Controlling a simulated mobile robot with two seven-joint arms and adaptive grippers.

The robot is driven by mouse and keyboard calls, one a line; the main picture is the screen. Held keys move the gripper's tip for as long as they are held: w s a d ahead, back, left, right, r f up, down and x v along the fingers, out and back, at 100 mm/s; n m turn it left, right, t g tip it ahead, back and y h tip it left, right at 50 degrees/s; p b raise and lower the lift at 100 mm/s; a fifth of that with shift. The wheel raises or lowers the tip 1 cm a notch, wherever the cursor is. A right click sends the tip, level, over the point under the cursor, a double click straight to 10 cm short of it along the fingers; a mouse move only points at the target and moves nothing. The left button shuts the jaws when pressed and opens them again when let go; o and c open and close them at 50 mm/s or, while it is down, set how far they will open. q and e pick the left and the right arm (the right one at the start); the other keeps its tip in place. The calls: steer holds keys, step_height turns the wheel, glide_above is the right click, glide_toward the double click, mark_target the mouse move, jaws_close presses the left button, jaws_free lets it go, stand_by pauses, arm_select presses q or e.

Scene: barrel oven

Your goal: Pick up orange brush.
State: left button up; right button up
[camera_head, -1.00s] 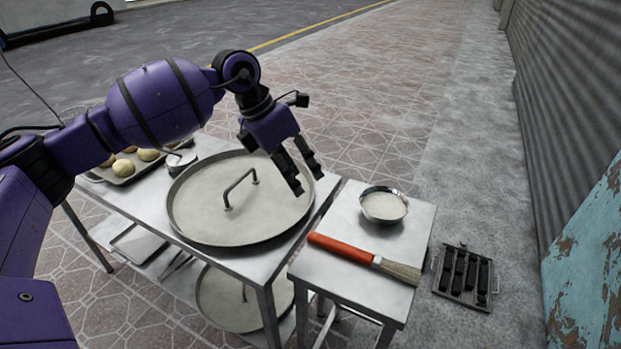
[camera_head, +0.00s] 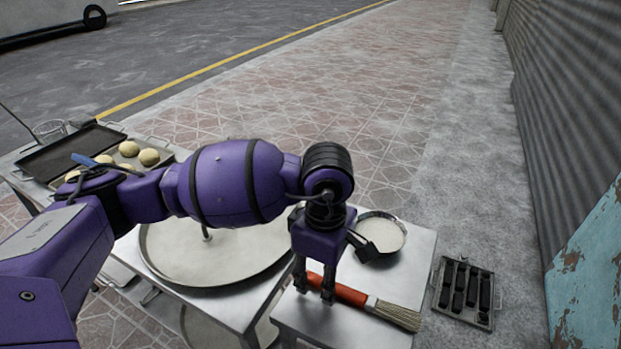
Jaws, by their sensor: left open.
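The orange brush (camera_head: 346,294) lies on the small metal table (camera_head: 300,323), its pale bristles (camera_head: 398,315) pointing right toward the table's front right edge. My left gripper (camera_head: 314,290) points down over the left part of the orange handle. Its two dark fingers are open and appear apart, one near the handle's left end and one in front of the handle. Part of the handle is hidden behind the fingers. I cannot tell whether the fingers touch it. My right gripper is not in view.
A metal bowl of white contents (camera_head: 381,232) stands behind the brush, close to my left wrist. A large round lid (camera_head: 190,262) lies on the bigger table to the left. A tray of dough balls (camera_head: 149,157) is farther back. A black grate (camera_head: 465,290) lies on the ground at right.

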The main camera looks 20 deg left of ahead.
arm_select(q)
steer(key=shift+w+f, duration=0.1)
steer(key=shift+f, duration=0.15)
jaws_close()
steer(key=shift+r, duration=0.1)
steer(key=shift+r, duration=0.55)
steer(key=r, duration=0.2)
steer(key=shift+s+d+r, duration=0.15)
steer(key=shift+s+r, duration=0.05)
steer(key=shift+r, duration=0.1)
steer(key=s+d+r+p, duration=0.3)
steer(key=s+r, duration=0.6)
steer(key=s, duration=0.4)
steer(key=shift+d, duration=0.3)
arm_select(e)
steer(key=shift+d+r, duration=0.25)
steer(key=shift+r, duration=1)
